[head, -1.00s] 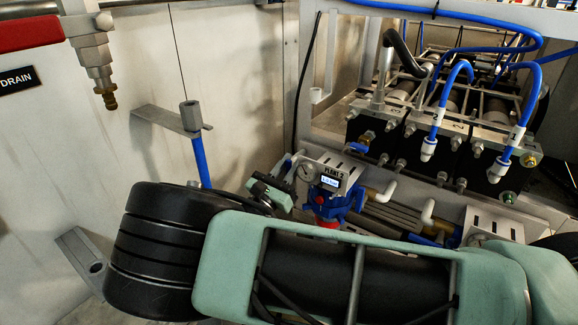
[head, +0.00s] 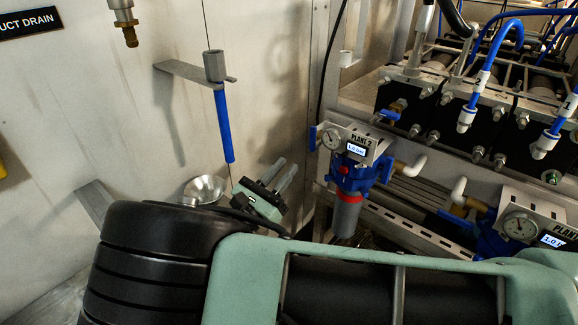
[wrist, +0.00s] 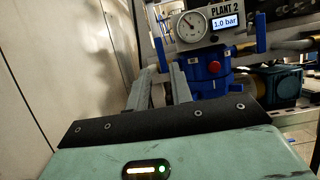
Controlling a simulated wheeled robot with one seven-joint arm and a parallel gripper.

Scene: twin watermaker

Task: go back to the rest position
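My gripper (head: 284,170) is in the middle of the head view, beyond my forearm, with its fingers pointing up and to the right. In the wrist view its two grey fingers (wrist: 161,76) stand apart with a gap between them, and nothing is held. The PLANT 2 filter unit (head: 354,175) stands just right of the gripper, with a blue head, a red ring and a clear bowl below. Its gauge and 1.0 bar display also show in the wrist view (wrist: 224,22). Whether the fingers touch anything is not clear, but they look free.
A blue tube (head: 224,125) hangs from a wall bracket (head: 180,71), left of the gripper. A metal funnel (head: 205,187) sits below it. A second filter unit (head: 525,225) is at right, under a rack of black blocks (head: 470,120). The grey wall (head: 80,120) closes off the left.

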